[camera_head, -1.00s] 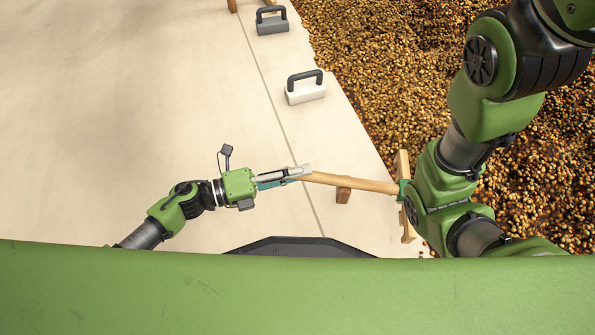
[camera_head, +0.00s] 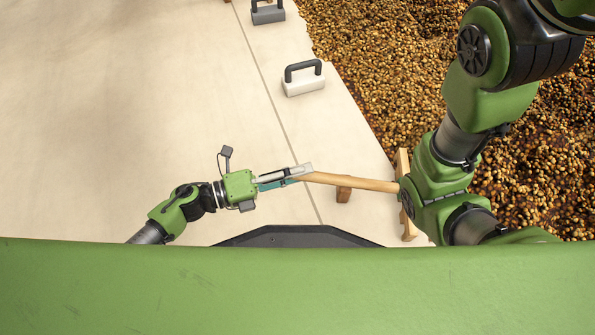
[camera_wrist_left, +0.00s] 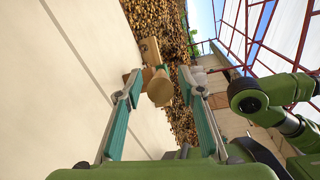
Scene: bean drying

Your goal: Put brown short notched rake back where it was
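The brown short notched rake has a round wooden handle (camera_head: 355,183) and a notched wooden head (camera_head: 408,228) at its right end. The handle's round end (camera_wrist_left: 160,88) faces the left wrist camera. My left gripper (camera_head: 303,174) is open, its teal fingers on either side of the handle's end, with gaps visible in the left wrist view (camera_wrist_left: 160,82). My right gripper is mostly hidden under its arm in the head view. A teal finger pad (camera_wrist_left: 163,67) shows against the handle near the rake head, where it appears closed on it.
A white float with a dark handle (camera_head: 303,85) and a grey float (camera_head: 268,14) lie on the pale floor. Beans (camera_head: 375,65) cover the right side. The left floor is clear.

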